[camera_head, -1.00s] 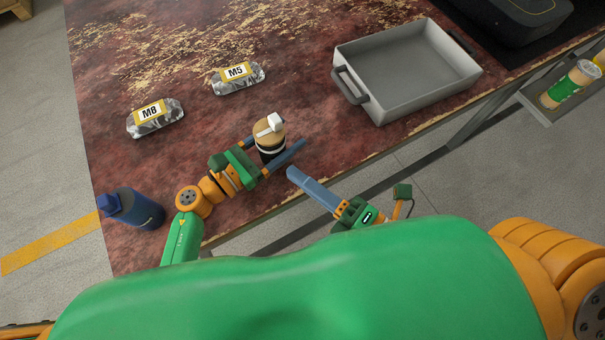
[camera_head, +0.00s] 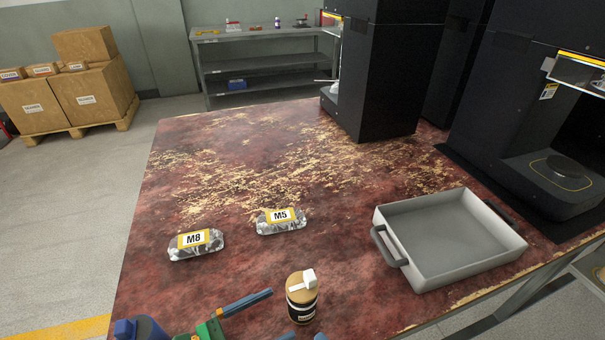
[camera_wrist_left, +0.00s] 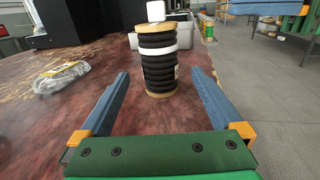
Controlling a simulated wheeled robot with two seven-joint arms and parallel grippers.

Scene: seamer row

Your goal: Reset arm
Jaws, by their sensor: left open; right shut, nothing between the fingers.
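A spool (camera_head: 302,305) wound with black coils, with tan ends, a white band and a white block on top, stands upright near the table's front edge. It also shows in the left wrist view (camera_wrist_left: 158,65). My left gripper (camera_wrist_left: 160,76) is open and empty, its fingers pointing toward the spool, one tip on each side in that view, with gaps. In the head view my left gripper (camera_head: 279,312) is at the bottom, partly cut off. My right gripper (camera_wrist_left: 258,8) shows partly at the upper right of the wrist view, a blue finger with orange and green parts.
Pouches marked M8 (camera_head: 196,246) and M5 (camera_head: 281,222) lie left of a grey tray (camera_head: 412,277). Black machines (camera_head: 375,70) stand behind. The table's middle is clear.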

